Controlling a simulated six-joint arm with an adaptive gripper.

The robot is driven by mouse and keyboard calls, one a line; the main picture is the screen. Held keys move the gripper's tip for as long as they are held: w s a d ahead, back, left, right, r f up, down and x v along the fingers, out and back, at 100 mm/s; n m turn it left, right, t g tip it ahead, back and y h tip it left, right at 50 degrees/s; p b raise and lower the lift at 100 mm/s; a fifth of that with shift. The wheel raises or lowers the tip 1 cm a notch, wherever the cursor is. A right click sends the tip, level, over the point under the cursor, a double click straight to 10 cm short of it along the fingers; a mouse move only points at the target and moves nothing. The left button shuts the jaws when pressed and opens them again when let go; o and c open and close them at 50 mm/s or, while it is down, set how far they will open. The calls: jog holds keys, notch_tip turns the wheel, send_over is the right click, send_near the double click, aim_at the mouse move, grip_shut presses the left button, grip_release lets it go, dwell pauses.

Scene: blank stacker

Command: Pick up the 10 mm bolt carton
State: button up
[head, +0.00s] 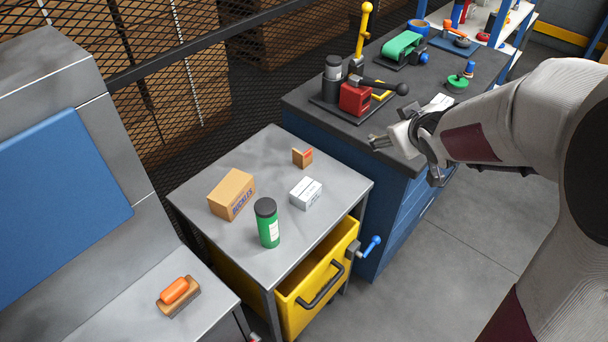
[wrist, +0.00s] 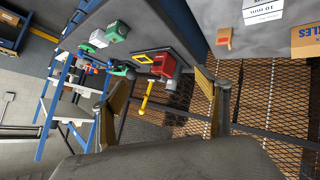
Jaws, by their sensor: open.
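The white carton (head: 306,193), with dark print, stands on the grey cart top (head: 215,172). It appears to be the 10 mm bolt carton; in the wrist view its white face (wrist: 262,12) is cut by the top edge and its print is upside down. My gripper (head: 405,160) is open and empty. It is above and to the right of the carton, beside the dark-topped blue bench, well apart from the carton. In the wrist view the spread fingers (wrist: 168,98) have nothing between them.
A brown buckles box (head: 232,194), a green canister with a dark lid (head: 268,223) and a small brown carton (head: 302,158) share the cart top. The canister is close to the white carton. The yellow drawer (head: 318,285) is partly open. The dark bench (head: 315,97) holds a red-based lever tool.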

aim_at(312, 190)
jog(key=w+a+f+n+y, duration=0.1)
jog(key=a+f+y, duration=0.2)
jog(key=f, duration=0.3)
jog(key=w+a+f+n+y, duration=0.2)
jog(key=a+f+y, duration=0.1)
jog(key=f, duration=0.3)
jog(key=w+a+f+n+y, duration=0.2)
jog(key=a+f+y, duration=0.1)
jog(key=f, duration=0.3)
jog(key=shift+w+a+f+y, duration=0.15)
jog(key=shift+w+a+y, duration=0.05)
jog(key=shift+y, duration=0.3)
jog(key=s+a+f+y, duration=0.1)
jog(key=s+f, duration=0.1)
jog(key=s+a+f+n+g+y, duration=0.1)
jog(key=s+y, duration=0.1)
jog(key=shift+a+f+y, duration=0.3)
jog(key=shift+a+f, duration=0.1)
jog(key=shift+s+a+f+g+y, duration=0.25)
jog(key=shift+s+g+y, duration=0.05)
jog(key=shift+s, duration=0.3)
jog(key=shift+w+a, duration=0.1)
jog(key=shift+a, duration=0.05)
jog(key=shift+x, duration=1.15)
